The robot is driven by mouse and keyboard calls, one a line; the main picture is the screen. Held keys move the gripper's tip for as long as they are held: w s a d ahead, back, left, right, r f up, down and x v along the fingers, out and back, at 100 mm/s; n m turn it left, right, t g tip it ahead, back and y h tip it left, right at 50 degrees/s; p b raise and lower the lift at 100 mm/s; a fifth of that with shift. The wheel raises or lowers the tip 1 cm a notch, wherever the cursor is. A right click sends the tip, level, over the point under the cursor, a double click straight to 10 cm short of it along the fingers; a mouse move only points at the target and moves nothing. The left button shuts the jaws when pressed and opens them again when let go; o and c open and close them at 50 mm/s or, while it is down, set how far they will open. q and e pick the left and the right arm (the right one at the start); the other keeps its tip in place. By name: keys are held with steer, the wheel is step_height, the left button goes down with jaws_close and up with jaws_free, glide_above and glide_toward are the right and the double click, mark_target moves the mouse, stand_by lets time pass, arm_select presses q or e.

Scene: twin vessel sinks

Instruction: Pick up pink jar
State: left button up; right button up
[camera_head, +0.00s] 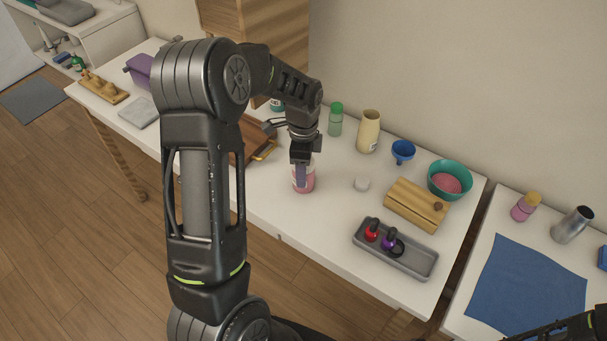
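The pink jar (308,185) stands upright on the white table (340,240), near the middle of the view. My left gripper (302,175) points down over it from above. Its fingers are at the jar's upper part, and one finger covers part of the jar's near side. I cannot tell whether the fingers press on the jar or stand apart from it. The jar's top is hidden by the gripper. Only a dark piece of my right arm shows at the bottom right corner; its gripper is out of view.
Table in front of the jar is clear.

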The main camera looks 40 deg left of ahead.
arm_select(q)
steer(key=c, duration=0.7)
steer(key=shift+r, duration=0.15)
step_height(320, 180, up, 10)
steer(key=shift+f+b, duration=0.1)
steer(key=shift+b, duration=0.6)
